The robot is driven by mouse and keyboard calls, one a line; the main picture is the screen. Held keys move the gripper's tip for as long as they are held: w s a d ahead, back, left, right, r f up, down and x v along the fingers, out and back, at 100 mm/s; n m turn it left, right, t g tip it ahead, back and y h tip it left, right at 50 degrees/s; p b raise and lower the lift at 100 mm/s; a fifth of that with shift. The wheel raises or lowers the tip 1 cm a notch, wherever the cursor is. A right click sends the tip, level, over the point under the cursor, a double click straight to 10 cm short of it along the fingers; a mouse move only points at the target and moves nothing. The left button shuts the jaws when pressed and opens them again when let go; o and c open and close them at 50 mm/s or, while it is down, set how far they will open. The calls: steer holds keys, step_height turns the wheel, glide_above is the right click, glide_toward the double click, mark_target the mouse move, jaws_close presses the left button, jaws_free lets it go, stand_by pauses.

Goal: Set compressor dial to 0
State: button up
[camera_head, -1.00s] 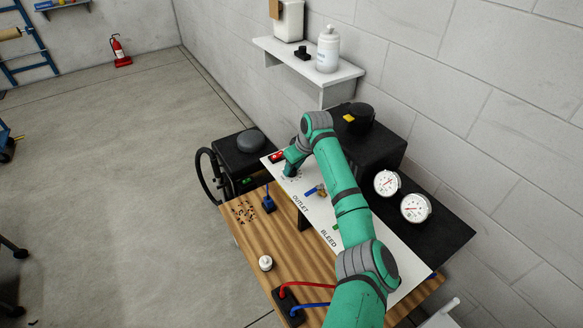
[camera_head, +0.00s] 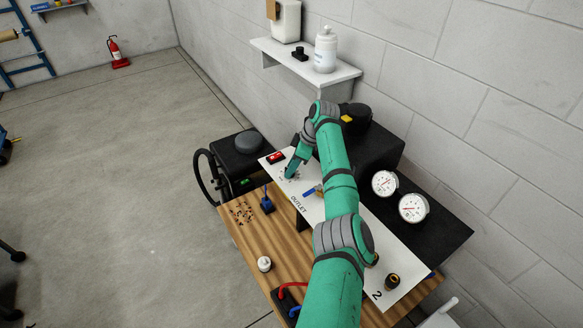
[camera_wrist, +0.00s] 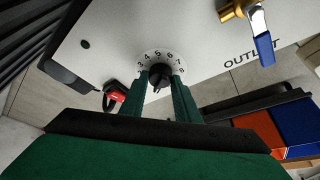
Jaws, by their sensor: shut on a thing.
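The compressor dial (camera_wrist: 159,77) is a dark knob on the white panel (camera_head: 313,207), with a ring of printed numbers (camera_wrist: 161,56) around it. In the wrist view, digits from about 3 to 8 show above the knob; the rest of the ring is hidden. My gripper (camera_wrist: 160,92) has its two green fingers on either side of the knob, shut on it. In the head view my gripper (camera_head: 291,172) reaches down to the upper left part of the panel, and the dial is mostly hidden there. I cannot tell which number the dial points to.
A red switch (camera_head: 277,157) sits close beside the dial. A blue-handled outlet valve (camera_head: 311,191) is to its right. Two white gauges (camera_head: 384,183) and a black knob (camera_head: 392,281) are farther right. A wooden table (camera_head: 250,239) stands in front.

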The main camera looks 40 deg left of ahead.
stand_by(0.4)
steer(key=o, duration=1)
steer(key=shift+o, duration=0.2)
steer(key=v, duration=1)
steer(key=shift+d+r, duration=0.2)
steer(key=shift+r, duration=0.15)
steer(key=shift+a, duration=0.1)
steer(key=shift+w, duration=0.1)
